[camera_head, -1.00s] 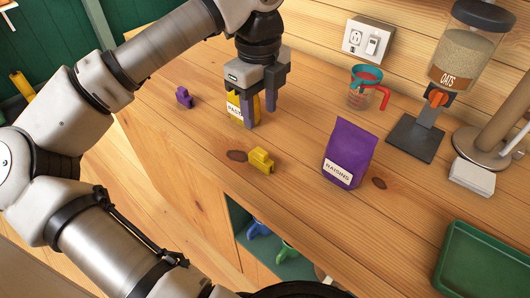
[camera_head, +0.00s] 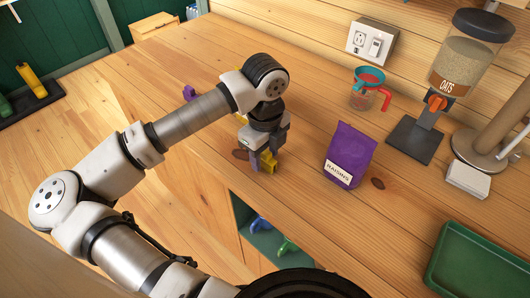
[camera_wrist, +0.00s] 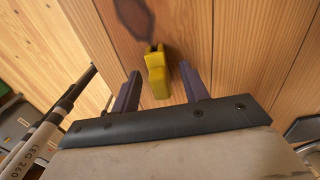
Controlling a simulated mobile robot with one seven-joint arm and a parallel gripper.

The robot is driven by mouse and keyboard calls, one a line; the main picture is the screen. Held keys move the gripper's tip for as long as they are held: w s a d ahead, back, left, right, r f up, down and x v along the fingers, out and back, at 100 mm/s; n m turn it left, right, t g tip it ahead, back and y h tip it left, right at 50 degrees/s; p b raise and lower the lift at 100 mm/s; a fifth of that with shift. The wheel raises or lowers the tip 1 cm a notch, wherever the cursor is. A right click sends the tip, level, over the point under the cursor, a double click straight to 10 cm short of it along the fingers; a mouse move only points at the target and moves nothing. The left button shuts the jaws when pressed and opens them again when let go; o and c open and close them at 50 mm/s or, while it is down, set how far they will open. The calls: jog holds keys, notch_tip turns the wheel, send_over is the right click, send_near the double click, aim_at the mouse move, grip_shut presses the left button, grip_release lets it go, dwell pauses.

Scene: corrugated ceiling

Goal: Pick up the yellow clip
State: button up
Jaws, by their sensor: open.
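The yellow clip (camera_head: 267,162) lies on the wooden counter near its front edge, partly hidden by my gripper (camera_head: 263,163) in the head view. The wrist view shows the yellow clip (camera_wrist: 157,73) more clearly, beside a dark knot in the wood. In that view my gripper (camera_wrist: 160,88) is open, with its two purple-grey fingers apart. Nothing is held.
A purple raisins bag (camera_head: 349,155) stands to the right of my gripper. A purple clip (camera_head: 190,93) is at the left, and the yellow bag is mostly hidden behind my arm. A measuring cup (camera_head: 367,88), an oats dispenser (camera_head: 460,62) and a green tray (camera_head: 484,262) are further right.

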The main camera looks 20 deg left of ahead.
jog(key=shift+f, duration=0.45)
jog(key=shift+c, duration=0.3)
grip_shut()
